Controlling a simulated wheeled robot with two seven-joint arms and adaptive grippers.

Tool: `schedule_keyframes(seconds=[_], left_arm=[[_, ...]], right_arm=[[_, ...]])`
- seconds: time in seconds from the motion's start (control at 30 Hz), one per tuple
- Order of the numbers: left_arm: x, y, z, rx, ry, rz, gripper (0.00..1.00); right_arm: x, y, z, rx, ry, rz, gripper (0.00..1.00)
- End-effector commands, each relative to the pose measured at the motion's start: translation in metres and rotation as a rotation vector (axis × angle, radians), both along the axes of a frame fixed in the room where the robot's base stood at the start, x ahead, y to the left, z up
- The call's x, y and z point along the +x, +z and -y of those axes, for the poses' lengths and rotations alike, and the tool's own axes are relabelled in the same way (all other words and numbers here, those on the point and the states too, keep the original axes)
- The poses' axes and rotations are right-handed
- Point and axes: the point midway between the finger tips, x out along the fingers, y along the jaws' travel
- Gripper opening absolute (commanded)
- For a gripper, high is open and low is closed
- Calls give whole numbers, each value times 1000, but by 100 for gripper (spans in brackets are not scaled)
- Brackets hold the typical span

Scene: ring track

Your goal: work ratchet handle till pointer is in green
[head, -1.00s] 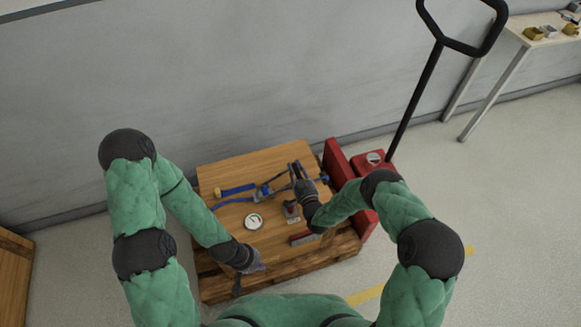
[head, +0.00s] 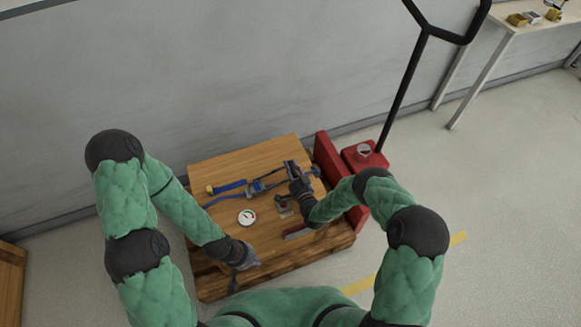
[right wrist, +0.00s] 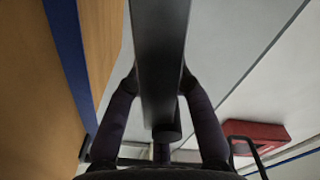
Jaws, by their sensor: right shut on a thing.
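The ratchet (head: 257,186) with its dark handle (head: 291,168) sits on a blue strap (head: 223,199) across a wooden crate top (head: 212,174). My right gripper (head: 297,180) is shut on the handle. In the right wrist view, the dark handle bar (right wrist: 160,60) runs between the two fingers (right wrist: 160,95). A round white gauge (head: 247,217) lies left of and nearer than the ratchet. It has a small coloured patch, but I cannot tell where its pointer stands. My left gripper (head: 240,268) is low at the crate's near edge, and its finger opening is unclear.
A red pallet truck (head: 362,156) with a tall black handle (head: 405,90) stands right of the crate. A small grey and red piece (head: 283,206) lies near my right gripper. A grey wall (head: 200,80) is behind. A side table (head: 510,28) stands far right.

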Motion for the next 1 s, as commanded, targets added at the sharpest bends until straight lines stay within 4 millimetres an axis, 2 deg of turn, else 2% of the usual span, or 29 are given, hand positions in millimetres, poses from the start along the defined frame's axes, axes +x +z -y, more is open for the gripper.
schedule_keyframes(seconds=[0.13,0.17,0.2,0.23,0.67,0.77,1.0], left_arm=[[0,0,0,0,0,0,0],[0,0,0,0,0,0,0],[0,0,0,0,0,0,0],[0,0,0,0,0,0,0],[0,0,0,0,0,0,0],[0,0,0,0,0,0,0],[0,0,0,0,0,0,0]], right_arm=[[3,4,2,1,-6,10,0],[3,4,2,1,-6,10,25],[3,4,2,1,-6,10,37],[3,4,2,1,-5,9,43],[-5,1,3,-1,-3,2,43],[-17,1,8,-1,-4,2,43],[-62,1,23,0,-6,1,43]])
